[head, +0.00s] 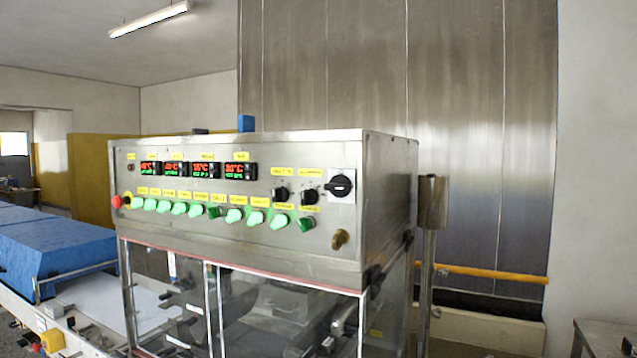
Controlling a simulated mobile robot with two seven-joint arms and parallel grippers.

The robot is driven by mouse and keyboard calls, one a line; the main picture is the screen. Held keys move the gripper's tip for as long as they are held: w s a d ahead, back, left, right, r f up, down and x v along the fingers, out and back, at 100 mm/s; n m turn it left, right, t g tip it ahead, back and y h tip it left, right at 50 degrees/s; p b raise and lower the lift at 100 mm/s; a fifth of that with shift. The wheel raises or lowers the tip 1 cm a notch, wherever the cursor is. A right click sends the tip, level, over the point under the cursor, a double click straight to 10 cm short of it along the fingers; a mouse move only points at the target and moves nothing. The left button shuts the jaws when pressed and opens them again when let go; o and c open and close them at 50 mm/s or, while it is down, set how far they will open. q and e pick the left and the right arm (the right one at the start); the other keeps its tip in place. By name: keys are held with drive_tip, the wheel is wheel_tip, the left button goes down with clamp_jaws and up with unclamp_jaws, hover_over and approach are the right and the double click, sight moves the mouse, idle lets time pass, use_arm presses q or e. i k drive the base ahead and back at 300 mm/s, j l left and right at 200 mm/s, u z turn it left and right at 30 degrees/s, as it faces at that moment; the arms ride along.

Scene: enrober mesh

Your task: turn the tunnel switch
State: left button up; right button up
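The control box (330,235) is a steel cabinet with a sloped front panel in the middle of the head view. A black rotary switch (279,194) and a second black rotary switch (309,197) sit at the panel's right, under yellow labels. A larger black rotary switch (340,186) sits on a pale plate at the upper right corner. A darker green knob (305,224) is below them. The label print is too small to tell which one is the tunnel switch. Neither of my grippers is in view.
Several lit green buttons (178,208) and a red emergency button (117,202) line the panel under red-green displays (203,170). Clear guard panels (290,315) are below. A steel post (430,240) stands right. A blue-covered conveyor (50,245) is left.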

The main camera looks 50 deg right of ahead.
sight(305, 224)
drive_tip(key=z, duration=1.35)
